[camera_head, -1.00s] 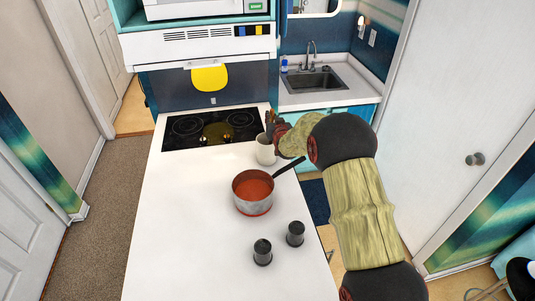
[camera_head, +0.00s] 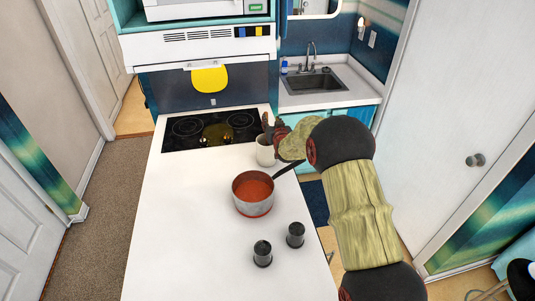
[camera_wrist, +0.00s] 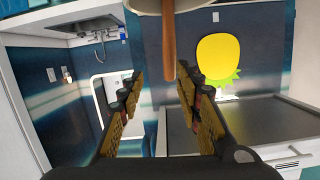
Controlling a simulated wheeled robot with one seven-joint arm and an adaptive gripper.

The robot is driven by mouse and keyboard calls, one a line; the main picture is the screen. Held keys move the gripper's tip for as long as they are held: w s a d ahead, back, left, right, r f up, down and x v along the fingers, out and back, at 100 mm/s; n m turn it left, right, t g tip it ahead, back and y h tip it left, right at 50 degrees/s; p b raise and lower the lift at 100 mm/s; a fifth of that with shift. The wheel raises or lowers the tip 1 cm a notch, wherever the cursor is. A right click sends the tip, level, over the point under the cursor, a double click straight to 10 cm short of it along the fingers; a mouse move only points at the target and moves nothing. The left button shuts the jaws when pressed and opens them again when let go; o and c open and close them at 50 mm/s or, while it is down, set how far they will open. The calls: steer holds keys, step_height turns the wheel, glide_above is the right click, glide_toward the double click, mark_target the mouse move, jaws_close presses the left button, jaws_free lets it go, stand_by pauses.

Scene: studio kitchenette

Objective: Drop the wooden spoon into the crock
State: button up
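The white crock (camera_head: 265,154) stands on the white counter, just behind the saucepan. The handle runs to the crock (camera_wrist: 146,6) at the top edge of that picture, which is upside down. The spoon's other end is out of sight, and its depth in the crock cannot be told.
A saucepan of red sauce (camera_head: 253,193) sits close in front of the crock, its dark handle pointing toward my arm. Two dark shakers (camera_head: 262,253) stand nearer. The black cooktop (camera_head: 211,129) is behind. The counter's left side is clear.

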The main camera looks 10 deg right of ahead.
steer(key=v, duration=1.2)
stand_by(0.3)
steer(key=s+r+g+b, duration=0.1)
steer(key=s+r+g, duration=0.3)
steer(key=s, duration=0.7)
steer(key=s+r+g+b, duration=0.15)
steer(key=s+r, duration=0.45)
steer(key=s, duration=0.6)
steer(key=s+f+n+g+b, duration=0.1)
steer(key=s+f+g, duration=0.2)
steer(key=s, duration=2.3)
steer(key=shift+s+a+g+b, duration=0.25)
steer(key=shift+a+g+b, duration=0.15)
steer(key=shift+g, duration=0.25)
steer(key=shift+f, duration=0.1)
